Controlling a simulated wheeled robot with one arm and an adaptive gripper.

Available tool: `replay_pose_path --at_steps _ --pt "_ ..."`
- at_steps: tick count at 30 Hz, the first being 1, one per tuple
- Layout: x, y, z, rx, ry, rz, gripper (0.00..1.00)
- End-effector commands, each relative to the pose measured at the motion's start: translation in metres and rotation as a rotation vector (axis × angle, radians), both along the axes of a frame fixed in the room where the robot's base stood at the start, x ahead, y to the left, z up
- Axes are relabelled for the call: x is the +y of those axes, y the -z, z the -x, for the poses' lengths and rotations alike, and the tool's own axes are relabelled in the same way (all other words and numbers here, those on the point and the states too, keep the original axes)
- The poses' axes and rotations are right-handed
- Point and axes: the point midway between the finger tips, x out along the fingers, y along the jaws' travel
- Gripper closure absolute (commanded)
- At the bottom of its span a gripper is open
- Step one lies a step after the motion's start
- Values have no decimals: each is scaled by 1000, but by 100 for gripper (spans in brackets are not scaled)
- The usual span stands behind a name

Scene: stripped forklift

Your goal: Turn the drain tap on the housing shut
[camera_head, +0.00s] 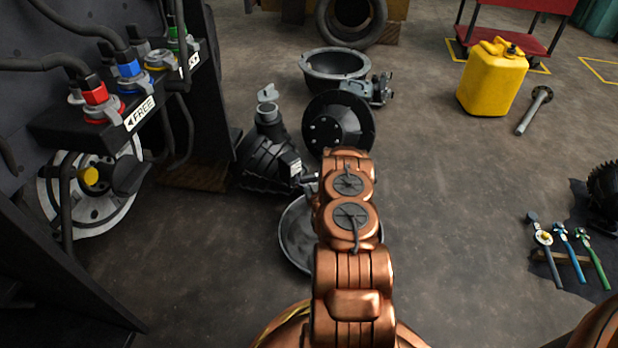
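A black ribbed housing (265,160) lies on the floor left of the middle, with a grey fitting (267,94) at its upper end and a small white label at its right side. A small dark and grey part (308,180) shows at the housing's lower right, close to my arm. I cannot tell whether this is the drain tap or which way its handle points. My copper-coloured arm reaches forward in front of the housing's right side. My gripper is hidden behind the arm, so its fingers and any contact with the tap do not show.
A shallow grey pan (296,235) sits below the housing, partly behind my arm. A black round hub (338,125) and a bowl-shaped part (334,66) stand behind. The forklift's hose panel (100,125) borders the left. Tools (562,255) lie right; the floor between is clear.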

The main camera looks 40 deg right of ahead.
Motion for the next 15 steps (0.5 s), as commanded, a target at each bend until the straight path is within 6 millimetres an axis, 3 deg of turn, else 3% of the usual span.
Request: replay_pose_path --at_steps 2,11,15 --pt "0 0 0 0 0 0 29" --pt "0 0 0 0 -1 0 60" --pt "0 -1 0 0 -8 -1 61"
